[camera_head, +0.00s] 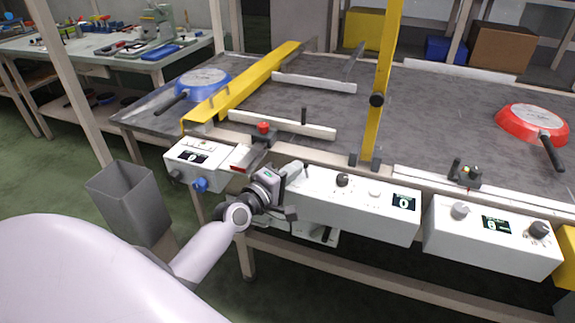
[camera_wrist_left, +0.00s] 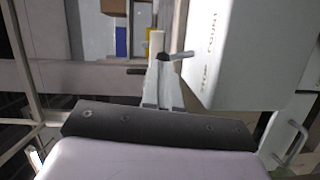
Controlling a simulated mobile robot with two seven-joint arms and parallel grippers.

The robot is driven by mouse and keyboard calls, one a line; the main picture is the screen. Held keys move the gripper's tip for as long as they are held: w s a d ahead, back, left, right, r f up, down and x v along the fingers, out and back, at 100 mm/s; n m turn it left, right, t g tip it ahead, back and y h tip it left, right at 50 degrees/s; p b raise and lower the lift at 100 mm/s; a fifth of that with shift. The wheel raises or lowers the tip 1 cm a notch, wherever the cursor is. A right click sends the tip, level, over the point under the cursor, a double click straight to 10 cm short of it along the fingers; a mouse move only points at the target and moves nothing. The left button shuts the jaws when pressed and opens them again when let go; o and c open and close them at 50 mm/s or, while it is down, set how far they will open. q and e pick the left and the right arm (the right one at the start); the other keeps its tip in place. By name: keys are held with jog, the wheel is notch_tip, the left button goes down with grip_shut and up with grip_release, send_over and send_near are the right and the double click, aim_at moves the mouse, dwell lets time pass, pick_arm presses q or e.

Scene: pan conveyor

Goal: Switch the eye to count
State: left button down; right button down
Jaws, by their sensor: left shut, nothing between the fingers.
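A white control box (camera_head: 345,207) with a dark knob, a pale button and a display reading 0 hangs below the rail in the middle. My left gripper (camera_head: 297,170) is shut and empty at this box's upper left corner. My right gripper is in neither view.
Another white box (camera_head: 493,238) with knobs and a display is at the right, and a smaller one (camera_head: 205,162) at the left. A blue pan (camera_head: 203,82) and a red pan (camera_head: 532,123) lie on the belt. A grey bin (camera_head: 130,200) stands left of my arm.

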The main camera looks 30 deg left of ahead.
pick_arm(q)
jog(key=shift+d+r+m+p, duration=0.25)
jog(key=shift+r+m+p, duration=0.3)
jog(key=shift+p, duration=0.3)
jog(key=shift+w+d+m+g+p, duration=0.1)
jog(key=shift+m+g+p, duration=0.15)
jog(key=shift+g+p, duration=0.1)
jog(key=shift+d+m+y+p, duration=0.25)
jog(key=shift+m+y+p, duration=0.2)
jog(key=shift+p, duration=0.3)
jog(key=shift+w+d+f+p, duration=0.1)
jog(key=shift+d+p, duration=0.1)
jog(key=shift+p, duration=0.1)
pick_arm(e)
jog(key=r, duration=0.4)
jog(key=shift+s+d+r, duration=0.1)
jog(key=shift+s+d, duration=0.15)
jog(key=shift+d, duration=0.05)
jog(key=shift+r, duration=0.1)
